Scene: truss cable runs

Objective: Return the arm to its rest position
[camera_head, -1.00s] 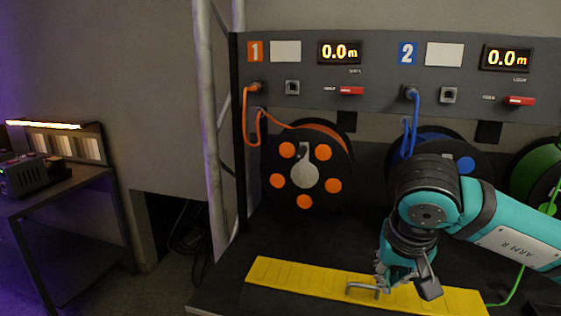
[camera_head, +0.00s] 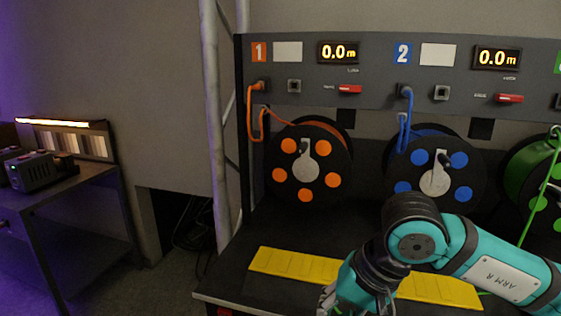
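My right arm comes in from the right, teal with a black joint and marked ARM R. Its wrist points down in front of the yellow strip (camera_head: 300,266), and it covers the strip's middle. My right gripper (camera_head: 358,311) is cut off by the bottom edge, so its fingers do not show clearly. It is apart from the cable reels behind it. My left gripper and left arm are not in view.
A grey panel (camera_head: 382,72) with displays reading 0.0 m stands above an orange reel (camera_head: 306,171), a blue reel (camera_head: 437,183) and a partly cut-off green reel (camera_head: 520,176). A metal truss (camera_head: 219,130) stands left of them. A side table (camera_head: 75,186) holds a dark device (camera_head: 32,171).

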